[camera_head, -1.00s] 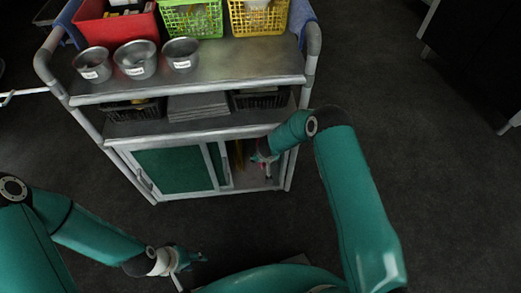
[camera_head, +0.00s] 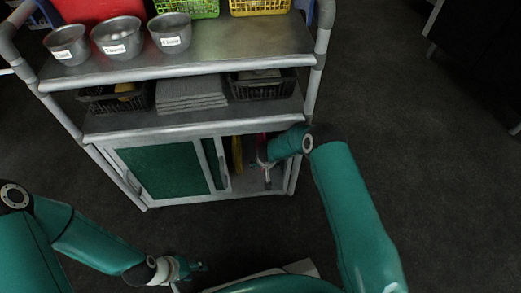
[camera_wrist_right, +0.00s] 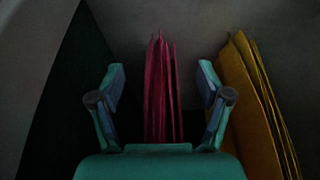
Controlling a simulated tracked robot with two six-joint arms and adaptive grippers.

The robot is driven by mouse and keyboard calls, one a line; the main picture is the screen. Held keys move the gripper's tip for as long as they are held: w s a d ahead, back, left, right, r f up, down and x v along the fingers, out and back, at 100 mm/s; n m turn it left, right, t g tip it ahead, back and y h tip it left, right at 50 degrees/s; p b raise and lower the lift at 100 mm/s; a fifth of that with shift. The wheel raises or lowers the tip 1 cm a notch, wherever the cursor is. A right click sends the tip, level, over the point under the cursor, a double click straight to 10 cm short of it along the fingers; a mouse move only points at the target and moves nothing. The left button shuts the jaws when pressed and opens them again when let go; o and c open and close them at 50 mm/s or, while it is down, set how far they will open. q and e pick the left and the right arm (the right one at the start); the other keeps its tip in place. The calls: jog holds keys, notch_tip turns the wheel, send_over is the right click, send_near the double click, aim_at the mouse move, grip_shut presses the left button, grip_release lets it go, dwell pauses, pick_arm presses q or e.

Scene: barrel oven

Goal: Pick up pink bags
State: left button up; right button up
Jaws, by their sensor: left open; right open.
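The pink bags (camera_wrist_right: 161,95) stand upright as a thin stack inside the lower compartment of the cart, in the right wrist view. My right gripper (camera_wrist_right: 160,72) is open, with a finger on either side of the stack and a gap visible on both sides. In the head view only a sliver of pink shows beside the right gripper (camera_head: 268,172), at the cart's lower right opening. My left gripper (camera_head: 190,267) is open and empty, low over the floor at the bottom of the head view.
Yellow bags (camera_wrist_right: 258,95) stand right of the pink ones in the wrist view, a dark panel-like sheet (camera_wrist_right: 68,95) left. The cart (camera_head: 225,48) carries metal bowls (camera_head: 118,38) and baskets above. Its green sliding door (camera_head: 165,170) sits left of the opening. Floor at right is clear.

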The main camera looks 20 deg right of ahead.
jog(key=shift+b+x, duration=0.3)
jog(key=shift+x, duration=0.5)
jog(key=shift+r, duration=0.1)
jog(key=shift+c, duration=0.2)
jog(key=c, duration=1.3)
jog(key=shift+r+p, duration=0.3)
jog(key=shift+p, duration=0.05)
